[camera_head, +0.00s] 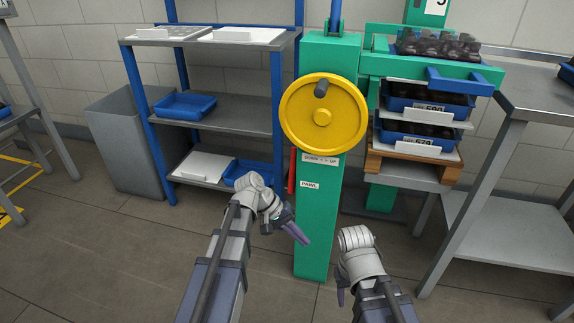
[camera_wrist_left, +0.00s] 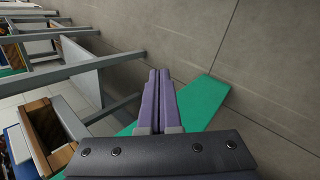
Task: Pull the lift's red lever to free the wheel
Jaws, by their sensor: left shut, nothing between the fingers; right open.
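The lift is a green column (camera_head: 318,240) with a yellow wheel (camera_head: 298,128) on its front. The wheel has a dark handle (camera_head: 321,88) near its top. The red lever (camera_head: 292,171) stands upright at the column's left edge, below the wheel, beside a label reading PAWL (camera_head: 310,184). My left gripper (camera_head: 305,241) is shut and empty, its purple fingers in front of the column, lower than the lever. The left wrist view shows these fingers (camera_wrist_left: 158,85) together over the green column; the lever is not visible there. My right gripper (camera_head: 341,296) is open, low and right of the column, mostly hidden by its wrist.
A shelf rack (camera_head: 137,85) with blue bins stands left of the column, beside a grey bin (camera_head: 125,150). On the right, the lift's green carriage (camera_head: 400,68) is above stacked blue crates (camera_head: 400,105) of amber bottles. A grey table (camera_head: 540,100) stands far right.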

